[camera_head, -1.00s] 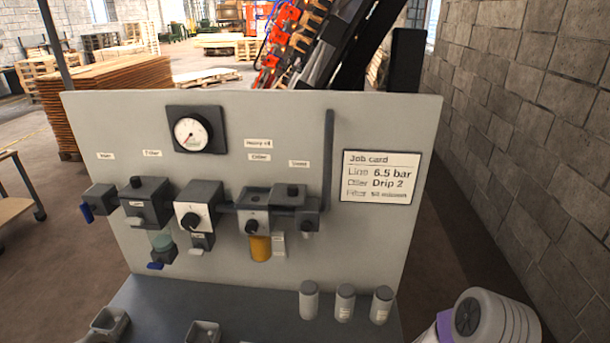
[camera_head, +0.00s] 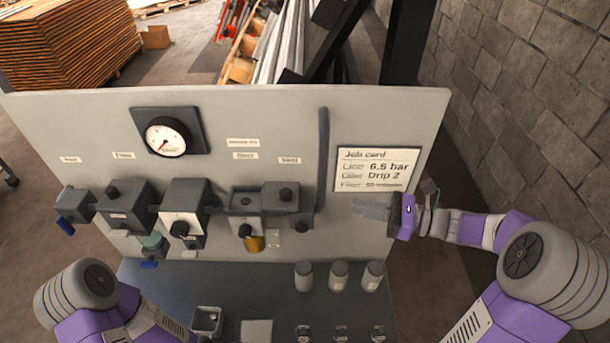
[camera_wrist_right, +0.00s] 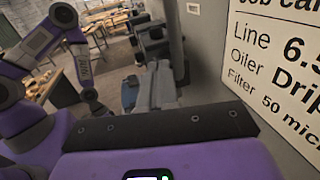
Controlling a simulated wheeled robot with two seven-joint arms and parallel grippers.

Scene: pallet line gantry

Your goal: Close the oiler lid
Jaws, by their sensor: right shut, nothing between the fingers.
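The oiler (camera_head: 247,226) is a grey block with a black knob and an amber bowl (camera_head: 254,244) below, mounted on the upright panel. Its dark top (camera_head: 243,201) looks uncovered. A dark plate with a small knob, apparently the oiler lid (camera_head: 281,197), lies just right of that top, swung aside. My right gripper (camera_head: 356,210) is shut and empty, right of the oiler and lid, below the job card, with a clear gap to the lid. Its fingers (camera_wrist_right: 158,85) also show in the right wrist view. My left arm enters at lower left; its gripper is out of view.
The panel (camera_head: 75,120) also carries a gauge (camera_head: 165,138), a regulator (camera_head: 183,210), a filter (camera_head: 124,207), a vertical pipe (camera_head: 322,150) right of the lid and a job card (camera_head: 376,170). Several grey bottles (camera_head: 338,276) stand on the shelf (camera_head: 230,285) below. A block wall is at right.

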